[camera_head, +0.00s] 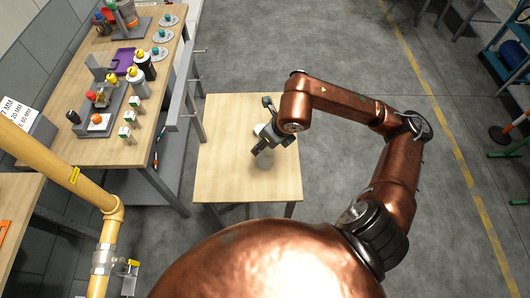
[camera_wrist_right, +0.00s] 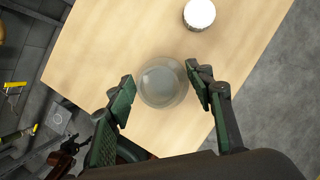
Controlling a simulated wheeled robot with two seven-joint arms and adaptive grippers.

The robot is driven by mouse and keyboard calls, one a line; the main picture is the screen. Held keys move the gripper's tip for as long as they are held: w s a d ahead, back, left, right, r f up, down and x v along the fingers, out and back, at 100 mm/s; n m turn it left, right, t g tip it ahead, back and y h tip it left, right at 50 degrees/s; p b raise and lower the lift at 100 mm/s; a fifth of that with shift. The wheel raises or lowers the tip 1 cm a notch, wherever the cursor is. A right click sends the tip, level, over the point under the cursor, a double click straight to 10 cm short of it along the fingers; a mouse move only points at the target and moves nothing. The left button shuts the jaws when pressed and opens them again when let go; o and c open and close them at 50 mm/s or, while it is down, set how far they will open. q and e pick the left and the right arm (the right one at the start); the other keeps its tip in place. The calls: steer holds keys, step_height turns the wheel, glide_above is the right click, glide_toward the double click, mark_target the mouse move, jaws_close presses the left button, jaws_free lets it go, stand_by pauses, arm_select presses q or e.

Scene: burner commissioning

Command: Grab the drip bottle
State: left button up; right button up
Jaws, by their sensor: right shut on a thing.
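A clear, round, see-through vessel (camera_wrist_right: 162,82) is between the two fingers of my right gripper (camera_wrist_right: 160,88) in the right wrist view. In the head view this vessel (camera_head: 263,160) shows faintly below my right gripper (camera_head: 262,150), over the small wooden table. My right gripper is shut on it. I cannot tell whether its base touches the table. From above I cannot make out a spout or label that marks it as the drip bottle. My left gripper is not in view.
A white round-topped thing (camera_wrist_right: 199,14) stands on the small wooden table (camera_head: 225,185), near the vessel. A long workbench (camera_head: 115,150) at left holds bottles with yellow tops (camera_head: 137,82) and fittings. A yellow pipe (camera_head: 60,170) runs at front left. The grey floor at right is mostly clear.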

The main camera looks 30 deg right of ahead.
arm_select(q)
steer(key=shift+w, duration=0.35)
arm_select(e)
steer(key=c, duration=0.5)
steer(key=shift+r, duration=0.15)
